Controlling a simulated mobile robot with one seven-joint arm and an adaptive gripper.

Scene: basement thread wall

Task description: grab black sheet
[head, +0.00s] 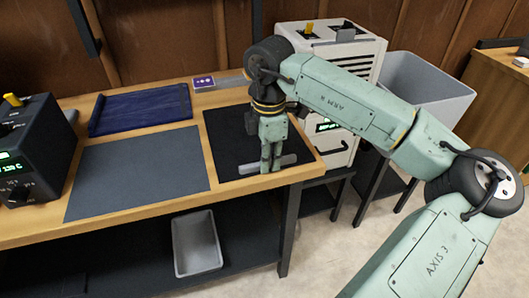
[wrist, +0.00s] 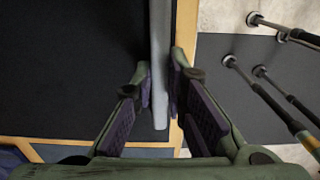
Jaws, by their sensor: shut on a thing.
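The black sheet (head: 222,140) lies flat on the right part of the wooden workbench, and it fills the left of the wrist view (wrist: 70,65). A light grey bar (head: 288,160) lies along its front edge; I cannot tell whether it is fixed to the sheet. My gripper (head: 270,168) points down at this front edge and is shut on the bar. In the wrist view, the bar (wrist: 160,30) runs between the fingertips of my gripper (wrist: 161,72). My arm and gripper hide part of the sheet's right side.
A dark grey sheet (head: 135,175) lies left of the black one, with a blue folded cloth (head: 140,108) behind. A black device (head: 28,150) stands at the left. A white machine (head: 365,70) and a grey bin (head: 435,88) stand at the right. A grey tray (head: 196,243) sits below.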

